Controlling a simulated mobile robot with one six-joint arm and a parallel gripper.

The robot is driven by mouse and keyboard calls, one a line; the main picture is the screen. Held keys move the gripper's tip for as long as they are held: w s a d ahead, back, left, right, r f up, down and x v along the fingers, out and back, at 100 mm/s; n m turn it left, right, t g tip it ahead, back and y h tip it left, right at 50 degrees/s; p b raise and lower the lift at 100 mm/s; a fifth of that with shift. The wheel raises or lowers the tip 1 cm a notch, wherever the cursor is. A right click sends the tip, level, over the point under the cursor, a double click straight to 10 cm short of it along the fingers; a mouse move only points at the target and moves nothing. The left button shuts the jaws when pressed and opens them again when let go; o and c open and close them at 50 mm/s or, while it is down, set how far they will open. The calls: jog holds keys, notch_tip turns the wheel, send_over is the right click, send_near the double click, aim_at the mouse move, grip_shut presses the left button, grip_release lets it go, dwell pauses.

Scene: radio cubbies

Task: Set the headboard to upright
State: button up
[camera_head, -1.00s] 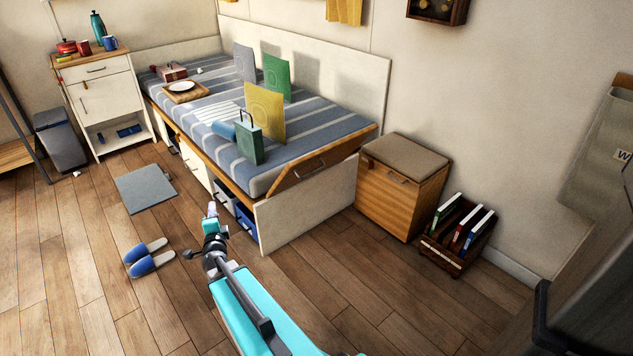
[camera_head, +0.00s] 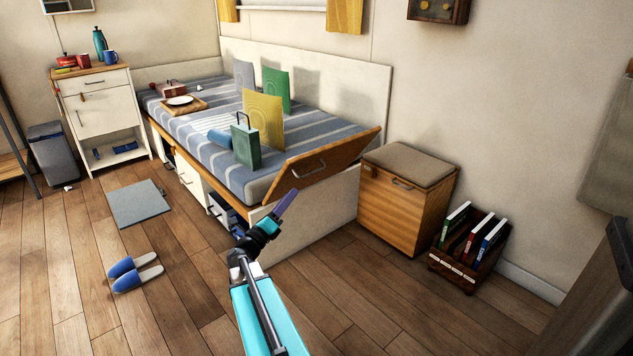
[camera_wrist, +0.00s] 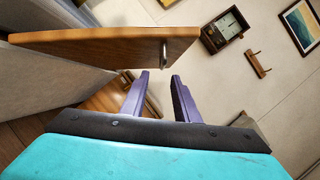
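The headboard is a wooden panel (camera_head: 333,155) with a metal handle (camera_head: 307,170) at the near end of the bed. It leans at a slant, its outer face toward me. In the wrist view the panel (camera_wrist: 110,46) crosses the upper left, and its handle (camera_wrist: 164,53) shows edge-on beyond the fingers. My gripper (camera_head: 289,200) is just in front of and below the panel in the head view. In the wrist view my gripper (camera_wrist: 159,85) has two purple fingers apart with nothing between them. The handle appears beyond the fingertips, not between them.
The striped bed (camera_head: 345,126) holds a green box (camera_head: 246,147), coloured boards and a tray (camera_head: 165,107). A wooden cabinet (camera_head: 393,215) stands right of the bed, beside a book crate (camera_head: 451,266). Slippers (camera_head: 137,273) and a grey mat (camera_head: 142,203) lie on the floor at left.

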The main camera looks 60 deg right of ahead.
aim_at(314, 171)
jog(key=shift+s+d+m+g, duration=0.25)
jog(key=shift+s+m+g, duration=0.25)
jog(key=shift+s+g, duration=0.15)
jog(key=shift+d, duration=0.1)
jog(key=shift+t, duration=0.25)
jog(key=shift+b+x, duration=2.25)
jog(key=shift+x, duration=4.55)
